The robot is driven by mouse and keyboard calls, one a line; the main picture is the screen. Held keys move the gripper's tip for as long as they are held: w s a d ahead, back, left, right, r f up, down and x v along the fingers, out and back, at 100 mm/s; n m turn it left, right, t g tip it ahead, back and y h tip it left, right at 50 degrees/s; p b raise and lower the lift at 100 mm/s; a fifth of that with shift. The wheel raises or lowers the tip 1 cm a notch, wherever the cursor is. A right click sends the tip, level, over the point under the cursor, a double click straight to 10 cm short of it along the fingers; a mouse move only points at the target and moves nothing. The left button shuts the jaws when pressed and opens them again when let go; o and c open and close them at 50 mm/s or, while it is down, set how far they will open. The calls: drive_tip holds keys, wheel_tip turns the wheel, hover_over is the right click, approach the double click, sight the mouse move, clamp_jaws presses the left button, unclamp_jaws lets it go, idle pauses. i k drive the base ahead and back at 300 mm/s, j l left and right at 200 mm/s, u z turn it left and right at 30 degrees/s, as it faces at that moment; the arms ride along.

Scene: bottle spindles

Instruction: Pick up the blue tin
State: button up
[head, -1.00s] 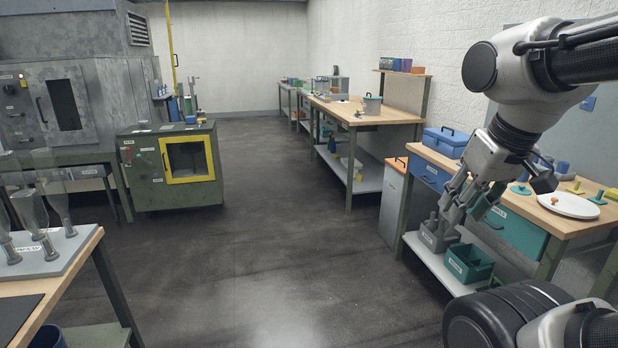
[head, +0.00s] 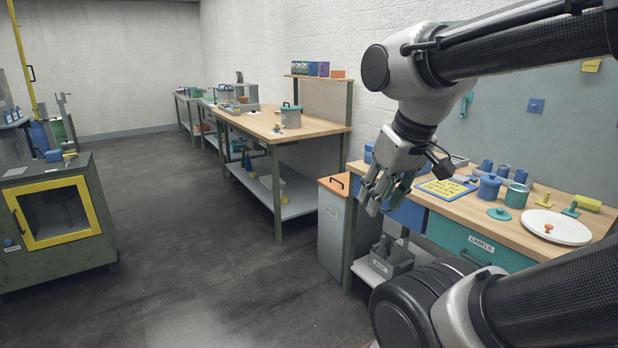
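A blue tin (head: 489,187) with a lidded, knobbed top stands upright on the wooden workbench at the right. A teal tin (head: 516,196) stands just to its right, and a teal lid (head: 499,214) lies in front of it. My gripper (head: 372,206) hangs from the arm to the left of the blue tin and well apart from it in the picture. Its fingers are spread and hold nothing that I can see. It covers part of the bench's left end.
A blue-framed yellow sign (head: 446,188), a white plate (head: 556,227) and several small blue cylinders share the workbench (head: 440,207). A grey bin (head: 392,258) sits on its lower shelf. A second bench (head: 318,128) stands farther back. The dark floor (head: 200,250) is open at left centre.

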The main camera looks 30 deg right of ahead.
sight(485, 192)
drive_tip(key=i+z, duration=0.3)
drive_tip(key=i+j+z, duration=0.15)
drive_tip(key=i+z, duration=0.15)
drive_tip(key=i, duration=0.2)
drive_tip(key=i+l+z, duration=0.15)
drive_tip(key=i+z, duration=0.15)
drive_tip(key=z, duration=0.2)
drive_tip(key=i+z, duration=0.3)
drive_tip(key=z, duration=0.15)
drive_tip(key=i+z, duration=0.3)
drive_tip(key=z, duration=0.2)
